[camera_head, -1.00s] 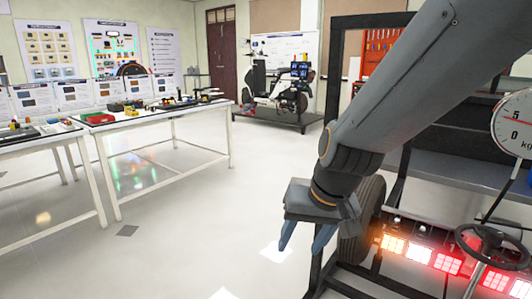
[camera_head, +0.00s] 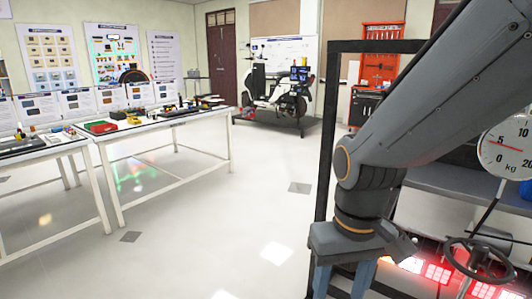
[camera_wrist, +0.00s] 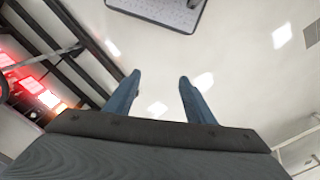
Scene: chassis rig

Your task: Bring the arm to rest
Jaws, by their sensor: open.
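My gripper (camera_head: 341,280) hangs at the lower right in the head view, fingers pointing down, beside the dark frame of the chassis rig. In the wrist view its two blue fingers (camera_wrist: 159,95) stand apart with nothing between them. Pale floor shows beyond the fingertips. My grey arm comes in from the upper right and hides part of the rig.
The chassis rig has a dark upright frame (camera_head: 325,130), lit red lamps (camera_head: 437,273) and a steering wheel (camera_head: 478,258). A round dial scale (camera_head: 508,150) is at the right edge. White tables (camera_head: 165,125) stand left. A scooter (camera_head: 275,98) stands behind. Open floor lies between.

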